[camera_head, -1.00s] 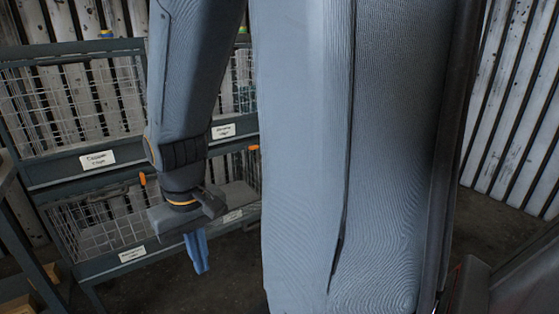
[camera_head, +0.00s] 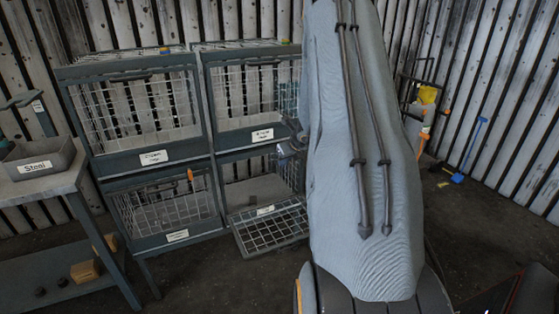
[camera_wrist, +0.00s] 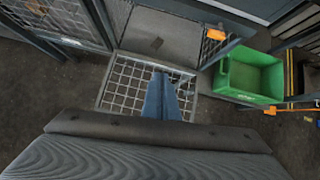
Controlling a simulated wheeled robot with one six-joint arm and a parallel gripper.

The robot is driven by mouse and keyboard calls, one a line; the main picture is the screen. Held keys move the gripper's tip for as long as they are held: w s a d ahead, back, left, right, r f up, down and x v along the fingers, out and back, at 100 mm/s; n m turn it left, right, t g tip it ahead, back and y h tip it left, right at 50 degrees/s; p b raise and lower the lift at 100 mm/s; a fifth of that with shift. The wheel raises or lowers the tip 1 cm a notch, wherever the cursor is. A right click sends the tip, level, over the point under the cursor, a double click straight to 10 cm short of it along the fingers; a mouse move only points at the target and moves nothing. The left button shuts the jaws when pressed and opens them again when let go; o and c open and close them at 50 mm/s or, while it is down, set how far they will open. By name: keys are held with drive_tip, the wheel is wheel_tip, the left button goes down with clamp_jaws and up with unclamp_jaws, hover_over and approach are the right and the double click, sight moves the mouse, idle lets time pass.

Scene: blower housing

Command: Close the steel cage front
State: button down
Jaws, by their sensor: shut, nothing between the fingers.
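The lower right cage of the rack has its mesh front (camera_head: 271,232) folded down, lying out flat or nearly flat ahead of the cage floor (camera_head: 258,191). Its label is too small to read. In the wrist view the same lowered mesh front (camera_wrist: 122,82) lies below my gripper, with the grey cage floor (camera_wrist: 168,32) beyond it. My gripper (camera_wrist: 161,78) shows blue fingers shut and empty over the middle of that front. Whether they touch the mesh cannot be told. In the head view my arm hides the fingers and the cage's right side.
The lower left cage (camera_head: 168,207) and two upper cages (camera_head: 136,110) have upright fronts. An orange latch (camera_wrist: 215,34) and a green bin (camera_wrist: 250,76) are right of the open cage. A table (camera_head: 62,186) at left bears a grey bin labelled Steel (camera_head: 36,158).

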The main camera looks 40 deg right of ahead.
drive_tip(key=w+d+f+m+p, duration=0.1)
drive_tip(key=w+d+f+p, duration=0.3)
drive_tip(key=w+f, duration=0.4)
drive_tip(key=shift+w+d+f+p, duration=0.25)
drive_tip(key=shift+w+f+p, duration=0.2)
drive_tip(key=shift+w, duration=0.4)
idle(1.4)
